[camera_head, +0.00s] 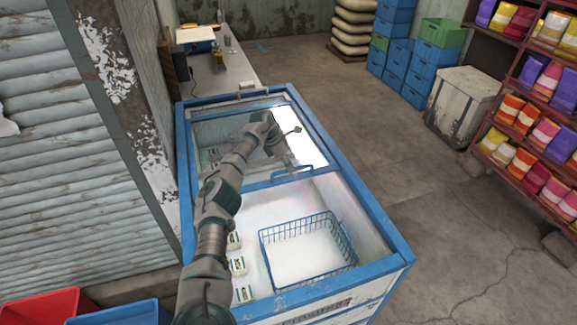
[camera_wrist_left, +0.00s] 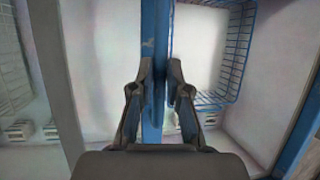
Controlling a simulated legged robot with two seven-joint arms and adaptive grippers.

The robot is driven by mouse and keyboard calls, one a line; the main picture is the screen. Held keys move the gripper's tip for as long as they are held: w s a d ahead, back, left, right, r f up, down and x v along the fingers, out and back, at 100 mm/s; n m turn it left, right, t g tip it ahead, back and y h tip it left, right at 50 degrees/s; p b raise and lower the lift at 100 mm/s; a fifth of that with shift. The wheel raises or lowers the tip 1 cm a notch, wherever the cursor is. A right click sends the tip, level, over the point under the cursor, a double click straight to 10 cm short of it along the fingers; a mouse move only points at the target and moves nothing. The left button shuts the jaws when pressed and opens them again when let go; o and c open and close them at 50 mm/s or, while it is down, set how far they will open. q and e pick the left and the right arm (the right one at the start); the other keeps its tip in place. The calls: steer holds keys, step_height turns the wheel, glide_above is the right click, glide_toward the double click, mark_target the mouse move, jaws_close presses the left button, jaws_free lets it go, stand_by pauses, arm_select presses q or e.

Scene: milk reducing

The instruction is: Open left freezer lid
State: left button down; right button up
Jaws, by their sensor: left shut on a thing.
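The chest freezer (camera_head: 365,215) has a blue rim and white inside. A glass lid (camera_head: 225,130) with a blue frame covers its far half. A blue handle (camera_head: 293,173) sits on the lid's near edge. My left arm reaches over the freezer, with the left gripper (camera_head: 279,148) pointing down by that edge. In the left wrist view, the gripper (camera_wrist_left: 164,88) is shut on the handle, beside the blue lid bar (camera_wrist_left: 153,40). The fingers hide part of the handle. The near half shows its inside with a wire basket (camera_head: 350,250). My right gripper is not in view.
Several small white packs (camera_head: 237,265) lie along the freezer's left inside. A corrugated wall (camera_head: 80,150) stands close on the left. A counter (camera_head: 225,75) adjoins the far end. Red shelves (camera_head: 510,150) stand to the right, with clear floor (camera_head: 400,170) between.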

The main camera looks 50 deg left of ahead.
arm_select(q)
steer(key=c, duration=1.6)
jaws_free()
steer(key=shift+d+r, duration=0.1)
steer(key=shift+d, duration=0.15)
steer(key=o, duration=0.4)
steer(key=shift+o, duration=0.2)
steer(key=shift+a, duration=0.4)
steer(key=shift+s+a+r, duration=0.1)
steer(key=shift+a+r, duration=0.1)
steer(key=shift+a, duration=0.05)
steer(key=v, duration=1.1)
steer(key=shift+d, duration=0.15)
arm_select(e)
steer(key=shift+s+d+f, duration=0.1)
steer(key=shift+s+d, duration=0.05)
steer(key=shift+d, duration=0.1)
